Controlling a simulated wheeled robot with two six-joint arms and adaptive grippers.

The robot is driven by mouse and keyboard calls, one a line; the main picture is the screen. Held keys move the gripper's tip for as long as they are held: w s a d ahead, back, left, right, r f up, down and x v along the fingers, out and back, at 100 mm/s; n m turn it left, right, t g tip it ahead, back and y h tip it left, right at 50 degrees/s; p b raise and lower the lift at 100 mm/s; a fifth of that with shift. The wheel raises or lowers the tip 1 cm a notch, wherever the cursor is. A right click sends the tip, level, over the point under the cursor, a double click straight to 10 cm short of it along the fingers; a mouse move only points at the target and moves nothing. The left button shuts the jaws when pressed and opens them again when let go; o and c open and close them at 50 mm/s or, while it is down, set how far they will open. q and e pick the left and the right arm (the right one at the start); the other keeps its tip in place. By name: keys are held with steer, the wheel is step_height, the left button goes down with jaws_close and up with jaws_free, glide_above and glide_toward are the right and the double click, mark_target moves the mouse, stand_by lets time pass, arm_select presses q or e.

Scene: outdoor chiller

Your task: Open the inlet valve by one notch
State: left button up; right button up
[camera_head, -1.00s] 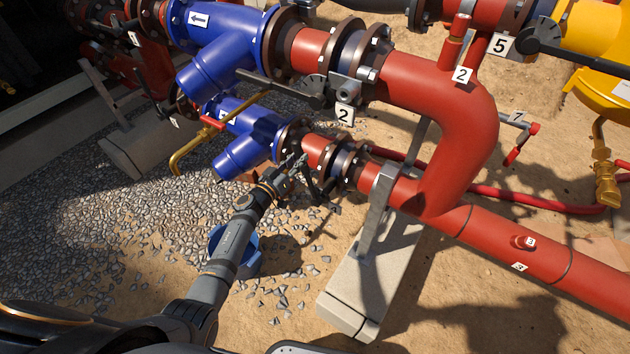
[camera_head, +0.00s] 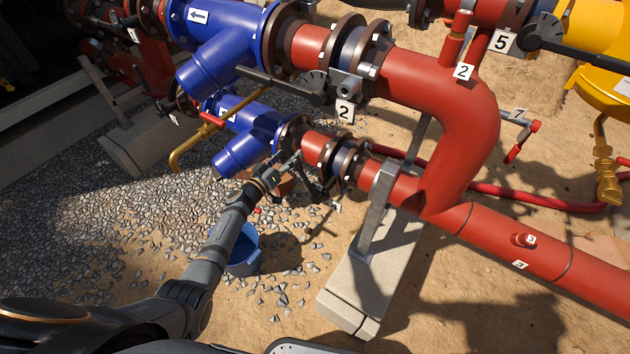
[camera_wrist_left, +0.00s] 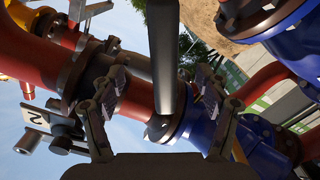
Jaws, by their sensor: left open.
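My left gripper (camera_head: 284,168) is open, close to the smaller lower pipe, just below the blue strainer (camera_head: 247,138). In the left wrist view a grey lever bar (camera_wrist_left: 163,45) runs down between the open fingers of my left gripper (camera_wrist_left: 163,82); they do not appear closed on it. A dark valve with a long lever (camera_head: 290,88) sits on the upper line beside a "2" tag (camera_head: 344,112). A dark handle (camera_head: 308,186) hangs at the lower pipe, partly hidden by the gripper. I cannot tell which valve is the inlet valve. My right gripper is not in view.
A thick red elbow pipe (camera_head: 470,140) and a metal support on a concrete block (camera_head: 362,290) stand right of my arm. A yellow bent pipe (camera_head: 190,150) is to the left. A blue bucket (camera_head: 245,258) stands on gravel beside my forearm. Open sand lies front right.

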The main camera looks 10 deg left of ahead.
arm_select(q)
steer(key=p+v, duration=0.4)
steer(key=v, duration=0.3)
stand_by(0.3)
steer(key=v, duration=1.2)
steer(key=shift+f, duration=0.1)
